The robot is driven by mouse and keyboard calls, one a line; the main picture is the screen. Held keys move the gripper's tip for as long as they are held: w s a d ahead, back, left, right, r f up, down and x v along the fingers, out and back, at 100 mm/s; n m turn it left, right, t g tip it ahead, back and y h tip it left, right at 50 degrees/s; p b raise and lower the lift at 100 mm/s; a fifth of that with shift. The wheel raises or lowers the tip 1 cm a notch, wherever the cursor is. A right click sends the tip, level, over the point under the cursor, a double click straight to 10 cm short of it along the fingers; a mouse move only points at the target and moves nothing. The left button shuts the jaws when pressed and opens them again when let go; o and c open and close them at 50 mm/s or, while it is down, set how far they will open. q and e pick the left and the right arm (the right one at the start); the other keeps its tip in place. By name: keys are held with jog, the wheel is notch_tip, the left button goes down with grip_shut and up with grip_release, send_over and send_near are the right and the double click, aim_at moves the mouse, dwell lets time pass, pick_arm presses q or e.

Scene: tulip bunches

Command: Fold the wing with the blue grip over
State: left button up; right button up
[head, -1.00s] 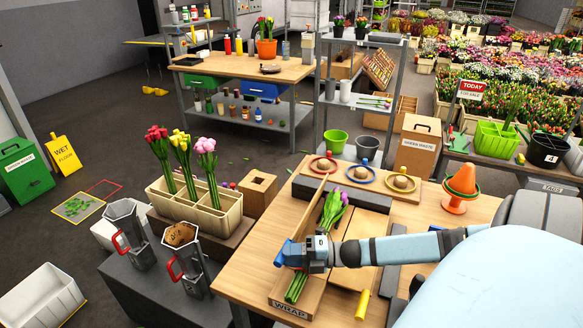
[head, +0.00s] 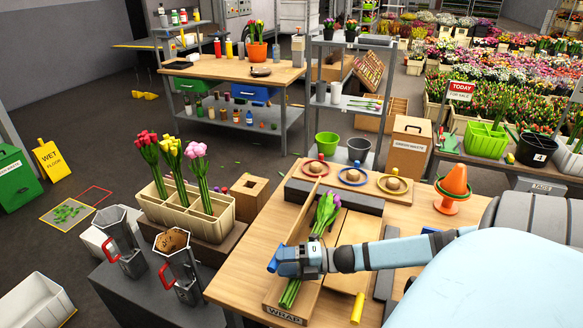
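The wooden wrap board, marked WRAP (head: 284,314), lies on the table. A purple tulip bunch (head: 326,211) lies along its middle, its green stems (head: 289,293) toward the near end. The wing with the blue grip (head: 274,259) is on the left side and appears raised on edge, its thin wooden edge (head: 305,211) showing left of the bunch. My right gripper (head: 283,261) reaches across the bunch from the right and appears shut on the blue grip; its fingertips are partly hidden. The right wing (head: 341,274), with a yellow grip (head: 357,308), lies flat. My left gripper is out of view.
Behind the board, a dark block (head: 334,197) and several coloured rings (head: 353,175) with round pieces stand on the table. An orange cone (head: 455,186) is at the right. A tulip planter (head: 187,214) and metal jugs (head: 180,270) stand left of the table.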

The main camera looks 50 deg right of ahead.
jog(key=v, duration=1.3)
jog(key=shift+s+d, duration=0.25)
jog(key=shift+s, duration=0.05)
jog(key=shift+c, duration=0.5)
